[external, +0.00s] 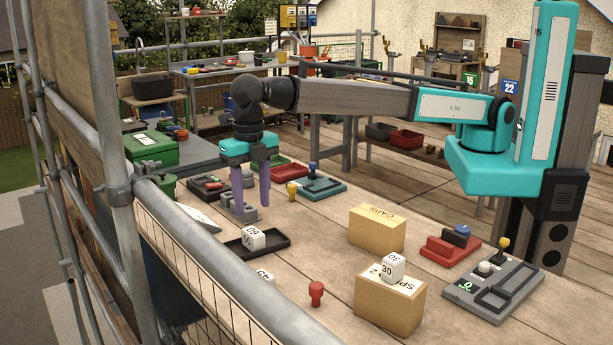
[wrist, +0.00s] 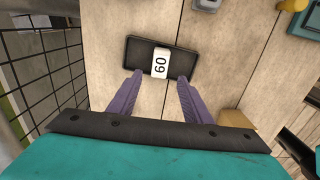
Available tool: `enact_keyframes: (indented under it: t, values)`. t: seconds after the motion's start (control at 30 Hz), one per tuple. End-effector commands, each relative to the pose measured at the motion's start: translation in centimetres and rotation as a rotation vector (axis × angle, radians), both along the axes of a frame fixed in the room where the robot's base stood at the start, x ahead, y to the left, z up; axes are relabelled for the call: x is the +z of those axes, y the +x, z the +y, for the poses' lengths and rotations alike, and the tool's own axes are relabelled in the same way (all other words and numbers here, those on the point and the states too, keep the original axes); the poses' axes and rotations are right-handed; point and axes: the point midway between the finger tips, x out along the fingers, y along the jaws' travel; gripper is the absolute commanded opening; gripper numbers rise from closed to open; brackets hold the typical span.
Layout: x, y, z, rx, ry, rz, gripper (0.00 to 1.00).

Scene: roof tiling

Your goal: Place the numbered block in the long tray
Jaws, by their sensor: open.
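A white block marked 60 (external: 253,239) sits in the long black tray (external: 278,243). In the wrist view the block (wrist: 160,63) is near the middle of the tray (wrist: 139,52), and its lower end reaches the tray's near edge. My gripper (external: 252,207) points down behind the tray, with its purple fingers apart and nothing between them. In the wrist view the open fingertips (wrist: 160,79) lie on either side of the block's near end, apart from it. Another white block marked 30 (external: 392,267) stands on a cardboard box. A third numbered block (external: 263,277) is partly hidden behind the railing.
Two cardboard boxes (external: 377,231) stand on the plank deck. A red peg (external: 316,293) stands at the front. A grey fixture with a yellow-knobbed lever (external: 495,286) and a red fixture (external: 451,247) are at right. A metal railing (external: 215,255) runs along the left.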

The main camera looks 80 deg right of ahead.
Motion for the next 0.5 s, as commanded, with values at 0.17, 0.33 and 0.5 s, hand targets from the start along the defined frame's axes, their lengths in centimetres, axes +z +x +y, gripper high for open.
enact_keyframes:
  t: [0.17,0.33,0.5]
  values:
    - [1.5,0.1,0.0,0.000,0.001,-0.001,0.45]
    - [2.1,0.0,0.0,0.000,0.000,0.000,0.45]
    - [2.2,0.0,0.0,0.000,-0.001,0.001,0.45]
